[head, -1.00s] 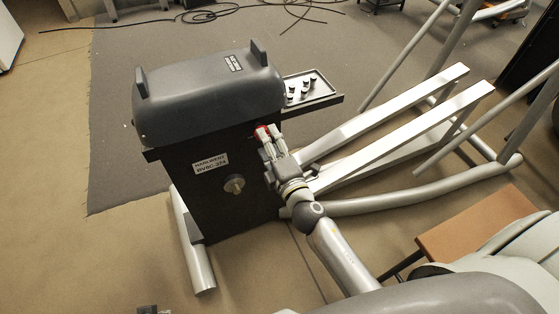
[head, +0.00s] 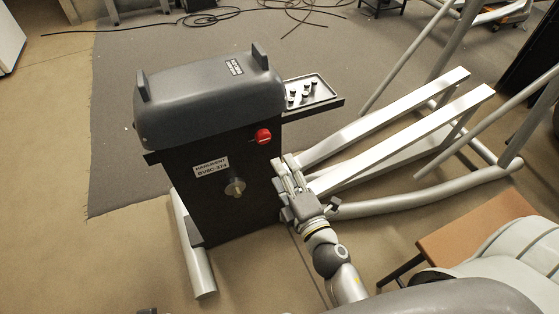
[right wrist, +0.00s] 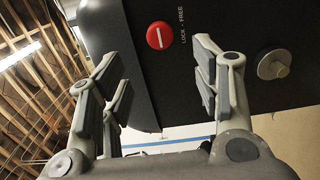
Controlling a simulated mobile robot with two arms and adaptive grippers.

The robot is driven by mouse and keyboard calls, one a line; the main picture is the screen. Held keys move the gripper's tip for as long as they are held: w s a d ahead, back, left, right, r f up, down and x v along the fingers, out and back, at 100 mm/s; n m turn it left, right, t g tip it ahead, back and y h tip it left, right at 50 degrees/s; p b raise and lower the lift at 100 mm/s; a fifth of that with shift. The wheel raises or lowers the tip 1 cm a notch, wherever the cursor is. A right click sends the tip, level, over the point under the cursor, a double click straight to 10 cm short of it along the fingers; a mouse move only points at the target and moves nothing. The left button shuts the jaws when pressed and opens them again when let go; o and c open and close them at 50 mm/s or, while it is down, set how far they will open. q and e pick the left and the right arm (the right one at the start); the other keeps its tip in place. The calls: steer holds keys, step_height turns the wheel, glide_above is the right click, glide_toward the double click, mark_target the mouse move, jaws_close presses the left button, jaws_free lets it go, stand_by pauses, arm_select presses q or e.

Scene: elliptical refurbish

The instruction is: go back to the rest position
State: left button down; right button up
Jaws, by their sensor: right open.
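My right gripper (head: 284,166) is open and empty, in front of the right side of the machine's dark panel. In the right wrist view its fingers stand wide apart (right wrist: 158,78) with nothing between them. The red knob (head: 263,136) on the panel is fully visible, above and apart from the fingertips. In the right wrist view the red knob (right wrist: 160,36) shows a white bar, beside the words LOCK - FREE. A small dark piece at the head view's bottom edge may be my left gripper (head: 147,311); its fingers are not clear.
The elliptical machine's grey housing (head: 210,95) sits on the dark panel (head: 215,205), which has a round metal knob (head: 235,187). A tray (head: 312,92) with small parts is behind. Pale foot rails (head: 400,125) lie right of my gripper. A brown bench (head: 470,240) is near my arm.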

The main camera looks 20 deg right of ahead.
steer(key=s+d+f+m+g+h, duration=0.4)
steer(key=d+f+m+g, duration=0.2)
steer(key=d+f+m, duration=0.35)
arm_select(q)
steer(key=s+f+g+p, duration=0.1)
steer(key=s+f+p, duration=0.6)
steer(key=f+p, duration=0.4)
arm_select(e)
steer(key=s+a+f+m+g+y+p, duration=0.1)
steer(key=s+a+f+m+g+y, duration=0.3)
steer(key=s+f, duration=0.6)
steer(key=s+a+f+m+g, duration=0.25)
steer(key=s+f+g, duration=0.35)
steer(key=s+f, duration=0.4)
arm_select(q)
steer(key=s+a+f+g+p, duration=0.1)
steer(key=s+a+p, duration=0.2)
steer(key=s+p, duration=0.4)
steer(key=s, duration=0.6)
steer(key=shift+a+p, duration=0.15)
steer(key=shift+p, duration=0.25)
arm_select(e)
steer(key=s+d+f+g, duration=0.1)
steer(key=s+d+f, duration=0.1)
steer(key=s, duration=1.1)
steer(key=shift+s+d+h, duration=0.3)
steer(key=shift+s+d, duration=0.05)
steer(key=shift+s, duration=0.05)
